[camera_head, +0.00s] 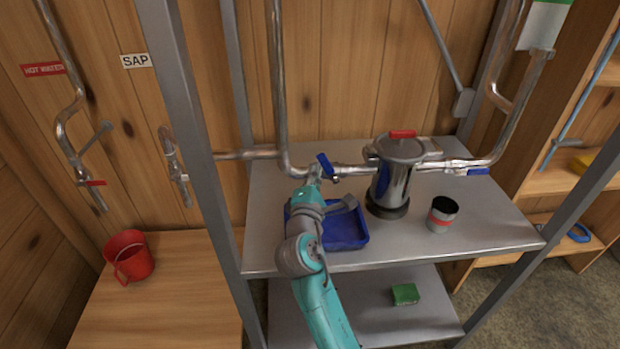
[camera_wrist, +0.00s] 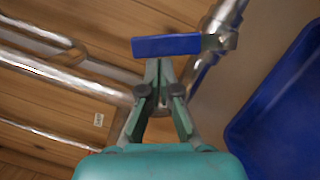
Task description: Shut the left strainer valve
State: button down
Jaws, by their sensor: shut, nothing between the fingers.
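The left strainer valve has a blue lever handle (camera_head: 325,165) on the metal pipe left of the steel strainer pot (camera_head: 392,185). In the head view the lever is tilted, standing across the pipe rather than along it. In the wrist view the blue handle (camera_wrist: 166,45) lies just beyond my fingertips, its end near the valve body (camera_wrist: 222,38). My gripper (camera_head: 315,174) is shut and empty, with its tips (camera_wrist: 159,66) at or very near the handle's edge. I cannot tell whether they touch it. My arm partly hides the pipe below the valve.
A right valve with a blue handle (camera_head: 478,171) lies along the pipe. A blue tray (camera_head: 345,240) is beneath my arm, and a red-banded can (camera_head: 441,214) stands on the shelf. A grey shelf post (camera_head: 190,110) and a red mug (camera_head: 129,257) are at left.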

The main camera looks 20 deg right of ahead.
aim_at(327, 160)
jog(key=m, duration=0.1)
jog(key=d+r+m, duration=0.1)
jog(key=shift+s+d+r+m+g, duration=0.2)
jog(key=shift+m+g, duration=0.1)
jog(key=shift+m, duration=0.1)
jog(key=shift+s+d+r+m+g, duration=0.15)
jog(key=shift+d+m, duration=0.15)
jog(key=shift+m, duration=0.3)
jog(key=shift+s+d+r+m+g, duration=0.15)
jog(key=shift+d+m, duration=0.15)
jog(key=shift+m, duration=0.3)
jog(key=shift+w, duration=0.1)
